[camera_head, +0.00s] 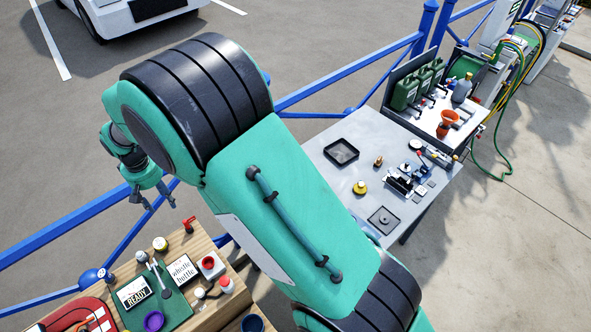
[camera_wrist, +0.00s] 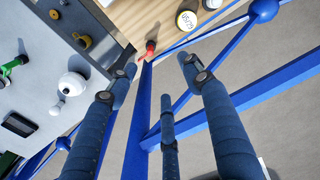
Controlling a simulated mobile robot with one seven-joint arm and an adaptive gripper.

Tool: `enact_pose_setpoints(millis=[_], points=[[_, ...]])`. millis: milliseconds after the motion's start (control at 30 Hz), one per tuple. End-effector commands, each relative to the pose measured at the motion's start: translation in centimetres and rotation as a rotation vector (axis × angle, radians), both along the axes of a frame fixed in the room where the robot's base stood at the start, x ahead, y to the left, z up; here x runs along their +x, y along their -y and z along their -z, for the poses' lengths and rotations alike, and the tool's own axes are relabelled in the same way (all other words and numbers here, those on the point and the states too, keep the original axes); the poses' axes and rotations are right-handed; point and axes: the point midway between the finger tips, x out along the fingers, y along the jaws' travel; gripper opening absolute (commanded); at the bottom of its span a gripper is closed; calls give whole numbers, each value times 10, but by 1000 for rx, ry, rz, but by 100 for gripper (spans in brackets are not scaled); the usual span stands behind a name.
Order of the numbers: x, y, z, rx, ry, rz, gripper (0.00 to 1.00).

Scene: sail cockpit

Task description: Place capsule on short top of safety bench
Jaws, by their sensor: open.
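A wooden bench (camera_head: 205,252) stands at the lower left of the head view and its top also shows in the wrist view (camera_wrist: 158,12). It fits the safety bench, but no label confirms this. I cannot tell which small item is the capsule. A small red item (camera_head: 189,224) is at the bench's far corner; a red item (camera_wrist: 150,48) also shows at the wood's edge in the wrist view. My gripper (camera_head: 154,203) is open and empty, beyond the bench near the blue railing. Its spread fingers (camera_wrist: 160,78) show in the wrist view with nothing between them.
A grey table (camera_head: 333,185) at right holds trays and small parts. My arm hides the middle.

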Motion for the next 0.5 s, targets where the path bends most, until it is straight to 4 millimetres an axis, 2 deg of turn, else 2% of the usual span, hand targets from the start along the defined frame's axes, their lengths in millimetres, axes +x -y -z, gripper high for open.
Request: enact_pose_setpoints(millis=[33, 200, 500], points=[[12, 16, -20, 11, 7, 21, 50], [40, 71, -74, 35, 28, 86, 50], [70, 175, -158, 76, 68, 198, 50]])
